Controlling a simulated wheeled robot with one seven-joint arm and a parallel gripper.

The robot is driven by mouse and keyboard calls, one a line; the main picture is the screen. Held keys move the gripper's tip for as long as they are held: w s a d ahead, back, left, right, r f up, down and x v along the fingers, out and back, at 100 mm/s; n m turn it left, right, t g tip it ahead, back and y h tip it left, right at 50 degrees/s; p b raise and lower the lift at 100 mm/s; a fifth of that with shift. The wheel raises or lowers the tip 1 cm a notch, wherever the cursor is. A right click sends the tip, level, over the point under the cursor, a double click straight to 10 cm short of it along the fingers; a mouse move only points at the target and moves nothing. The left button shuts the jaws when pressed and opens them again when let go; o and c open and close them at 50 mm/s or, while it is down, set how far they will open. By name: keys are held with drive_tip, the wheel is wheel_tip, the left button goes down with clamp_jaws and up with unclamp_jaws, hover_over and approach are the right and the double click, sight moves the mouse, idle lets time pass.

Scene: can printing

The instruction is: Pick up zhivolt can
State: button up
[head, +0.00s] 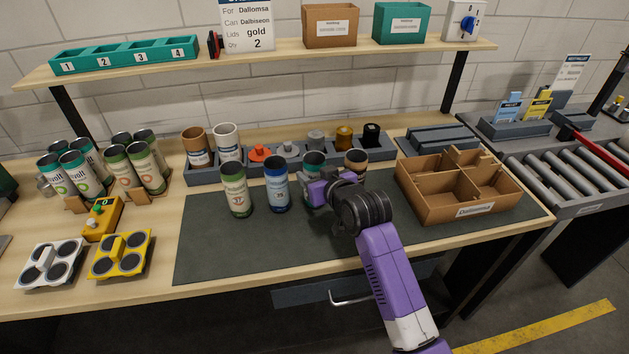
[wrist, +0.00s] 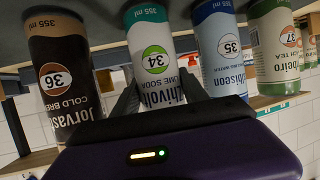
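The Zhivolt can (wrist: 155,60) is white with a teal end and a green 34 badge. In the wrist view, which is upside down, it stands between the fingers of my gripper (wrist: 157,92). The fingers are apart, one on each side of it; whether they touch it I cannot tell. In the head view the can's teal upper part (head: 314,160) shows on the dark mat, upright, with my gripper (head: 318,188) in front hiding its lower part.
The blue Dalbiseon can (head: 276,184) and a green can (head: 236,190) stand to the left. The brown Jorvaso can (wrist: 60,70) is close on the other side. A divided cardboard box (head: 430,204) sits right. A grey rack (head: 205,177) of lids is behind. The front mat is clear.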

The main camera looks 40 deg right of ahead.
drive_tip(key=shift+c, duration=1.4)
